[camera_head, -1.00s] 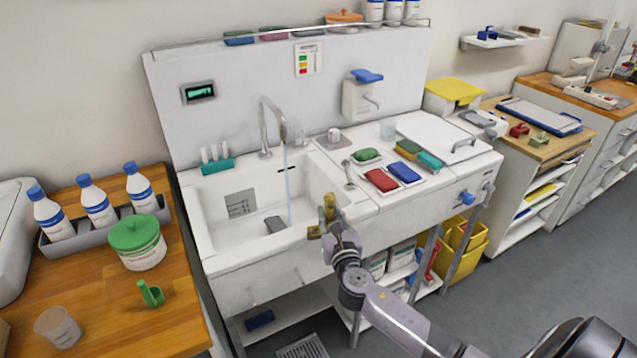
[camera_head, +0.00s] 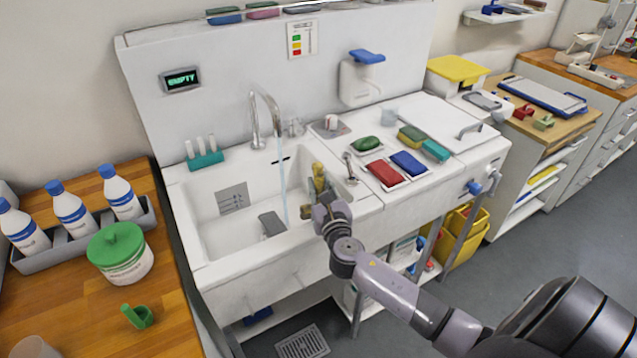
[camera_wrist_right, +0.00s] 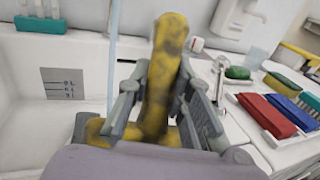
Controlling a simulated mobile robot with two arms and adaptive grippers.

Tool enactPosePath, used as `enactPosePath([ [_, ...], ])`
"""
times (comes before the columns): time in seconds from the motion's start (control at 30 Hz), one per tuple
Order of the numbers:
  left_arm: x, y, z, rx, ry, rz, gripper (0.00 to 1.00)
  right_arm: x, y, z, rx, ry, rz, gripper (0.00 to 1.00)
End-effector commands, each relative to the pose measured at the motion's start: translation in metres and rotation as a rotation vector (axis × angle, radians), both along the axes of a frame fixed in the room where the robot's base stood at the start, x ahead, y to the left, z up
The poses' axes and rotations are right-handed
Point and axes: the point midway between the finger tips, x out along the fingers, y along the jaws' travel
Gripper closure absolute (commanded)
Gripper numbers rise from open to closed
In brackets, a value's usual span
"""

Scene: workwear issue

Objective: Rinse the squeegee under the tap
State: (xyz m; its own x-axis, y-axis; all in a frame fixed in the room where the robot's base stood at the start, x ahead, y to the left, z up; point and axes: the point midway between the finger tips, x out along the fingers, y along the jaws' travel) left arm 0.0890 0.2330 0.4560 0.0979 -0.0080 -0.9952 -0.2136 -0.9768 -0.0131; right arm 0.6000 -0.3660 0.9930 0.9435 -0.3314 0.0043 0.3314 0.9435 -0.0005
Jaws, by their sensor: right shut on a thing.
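The squeegee (camera_head: 319,176) is yellow with dark dirt marks and is held by my right gripper (camera_head: 322,196) over the right part of the sink (camera_head: 190,225). In the right wrist view the squeegee (camera_wrist_right: 163,75) stands up between the fingers of the gripper (camera_wrist_right: 155,105), which is shut on it. The tap (camera_head: 256,120) is running. Its thin water stream (camera_head: 283,180) falls into the basin just left of the squeegee; in the head view they look apart. The stream (camera_wrist_right: 113,60) also shows left of the squeegee in the wrist view. My left gripper is not in view.
Red (camera_head: 384,173) and blue (camera_head: 407,163) pads, a green sponge (camera_head: 367,145) and a small fitting (camera_head: 350,168) are on the right drainboard. A wooden counter (camera_head: 165,305) with bottles and a green-lidded tub stands left.

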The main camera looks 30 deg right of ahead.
Motion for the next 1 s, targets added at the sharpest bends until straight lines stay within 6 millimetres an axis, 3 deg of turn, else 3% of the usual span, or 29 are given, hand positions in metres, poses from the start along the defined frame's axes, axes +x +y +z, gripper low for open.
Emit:
enactPosePath([
  [0.3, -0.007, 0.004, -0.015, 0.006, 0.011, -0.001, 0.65, 0.026, 0.003, -0.010, 0.006, 0.003, 0.001, 1.00],
  [1.0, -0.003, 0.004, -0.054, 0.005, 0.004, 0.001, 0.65, 0.094, 0.010, -0.022, 0.003, 0.000, 0.001, 1.00],
])
